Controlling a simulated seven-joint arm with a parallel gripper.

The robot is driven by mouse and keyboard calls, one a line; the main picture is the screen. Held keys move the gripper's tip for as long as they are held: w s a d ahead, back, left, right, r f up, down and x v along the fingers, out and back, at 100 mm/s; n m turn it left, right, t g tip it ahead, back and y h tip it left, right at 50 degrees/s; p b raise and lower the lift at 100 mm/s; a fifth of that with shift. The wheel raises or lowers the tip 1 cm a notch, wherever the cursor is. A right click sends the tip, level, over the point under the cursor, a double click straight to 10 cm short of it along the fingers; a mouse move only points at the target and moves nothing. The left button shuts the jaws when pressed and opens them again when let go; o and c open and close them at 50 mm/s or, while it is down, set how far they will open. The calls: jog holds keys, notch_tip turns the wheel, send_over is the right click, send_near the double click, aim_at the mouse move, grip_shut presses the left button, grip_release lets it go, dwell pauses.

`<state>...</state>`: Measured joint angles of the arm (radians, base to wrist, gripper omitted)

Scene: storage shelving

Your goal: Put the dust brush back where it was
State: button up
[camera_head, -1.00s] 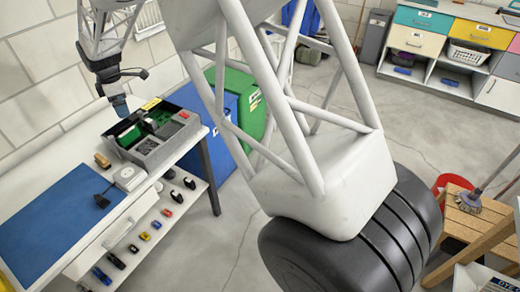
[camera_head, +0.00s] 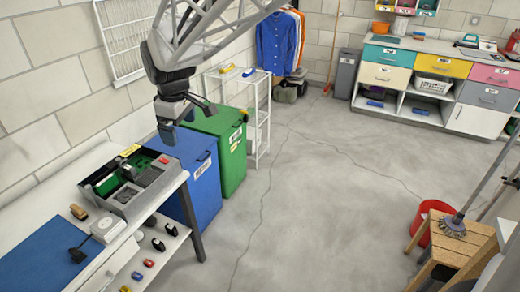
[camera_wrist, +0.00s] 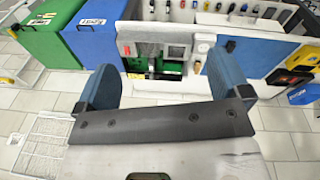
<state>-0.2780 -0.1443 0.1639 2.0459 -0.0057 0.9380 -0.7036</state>
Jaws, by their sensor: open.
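A small brown block with a dark underside (camera_head: 78,211), perhaps the dust brush, lies on the workbench left of the grey divided box; it is too small to be sure. The divided box (camera_head: 112,205) has green and dark compartments and stands at the bench's right end. My gripper (camera_head: 188,120) hangs above and to the right of the box, near the blue bin. In the wrist view, its two blue fingers stand wide apart with nothing between them (camera_wrist: 168,75); the box (camera_wrist: 192,82) shows beyond them.
A blue mat (camera_head: 35,262), white device (camera_head: 108,229) and black item (camera_head: 78,255) lie on the bench. Blue (camera_head: 190,168) and green (camera_head: 230,150) bins stand beside it. A long-handled brush (camera_head: 453,226) rests on a wooden stool (camera_head: 462,250). The middle floor is clear.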

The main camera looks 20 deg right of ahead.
jog(key=s+d+f+m, duration=0.1)
jog(key=s+d+m, duration=0.2)
jog(key=s, duration=0.6)
jog(key=s+d+m, duration=0.4)
jog(key=s+d, duration=0.4)
jog(key=s, duration=0.2)
jog(key=s+d+f+m+t, duration=0.1)
jog(key=s+d+m, duration=0.3)
jog(key=s, duration=0.5)
jog(key=shift+s+d+f, duration=0.3)
jog(key=shift+d+f, duration=0.05)
jog(key=shift+d, duration=0.6)
jog(key=shift+h, duration=0.3)
